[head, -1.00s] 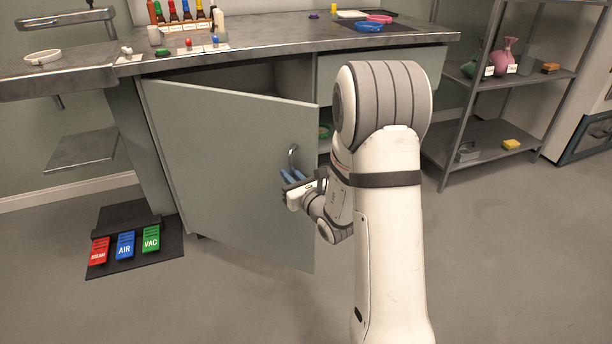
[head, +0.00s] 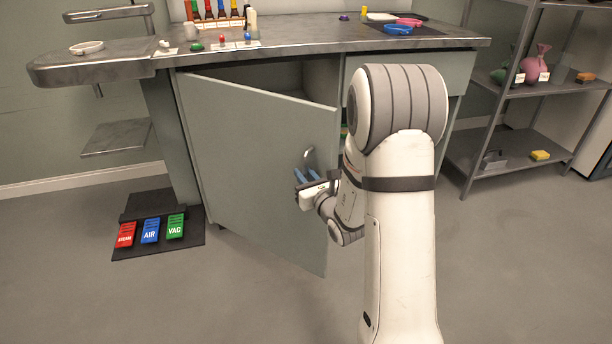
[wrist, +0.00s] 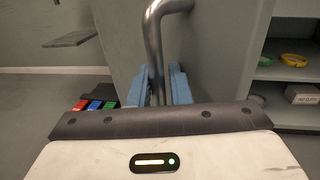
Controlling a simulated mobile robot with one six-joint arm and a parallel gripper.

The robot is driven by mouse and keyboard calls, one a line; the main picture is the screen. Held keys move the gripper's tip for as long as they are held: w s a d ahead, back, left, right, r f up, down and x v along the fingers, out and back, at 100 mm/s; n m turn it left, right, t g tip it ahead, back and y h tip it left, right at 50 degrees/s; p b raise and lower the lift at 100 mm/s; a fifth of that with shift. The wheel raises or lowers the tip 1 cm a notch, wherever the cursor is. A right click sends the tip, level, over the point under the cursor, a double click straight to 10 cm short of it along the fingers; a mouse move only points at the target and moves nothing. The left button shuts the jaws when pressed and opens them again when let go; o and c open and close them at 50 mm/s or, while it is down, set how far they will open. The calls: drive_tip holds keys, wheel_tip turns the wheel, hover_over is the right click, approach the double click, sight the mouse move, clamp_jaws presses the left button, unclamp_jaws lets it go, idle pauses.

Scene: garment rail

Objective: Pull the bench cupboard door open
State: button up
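The grey-green cupboard door (head: 250,165) under the bench stands partly open, swung out toward me, with a dark gap above its top edge. Its metal bar handle (head: 309,154) is near the free edge. In the wrist view the handle (wrist: 154,45) runs down between the blue fingers of my gripper (wrist: 158,92), filling most of the space between them. My gripper (head: 307,175) looks shut on the handle's lower part. Its fingertips partly hide the handle, and my arm hides part of the cupboard opening.
The bench top (head: 300,42) carries bottles and small items. A foot pedal mat (head: 190,243) lies on the floor at left. A metal shelf rack (head: 500,155) stands at right. The floor in front of the door is clear.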

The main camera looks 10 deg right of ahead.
drive_tip(key=shift+s+d, duration=0.15)
drive_tip(key=shift+s, duration=0.25)
drive_tip(key=p+v, duration=0.2)
drive_tip(key=v, duration=0.5)
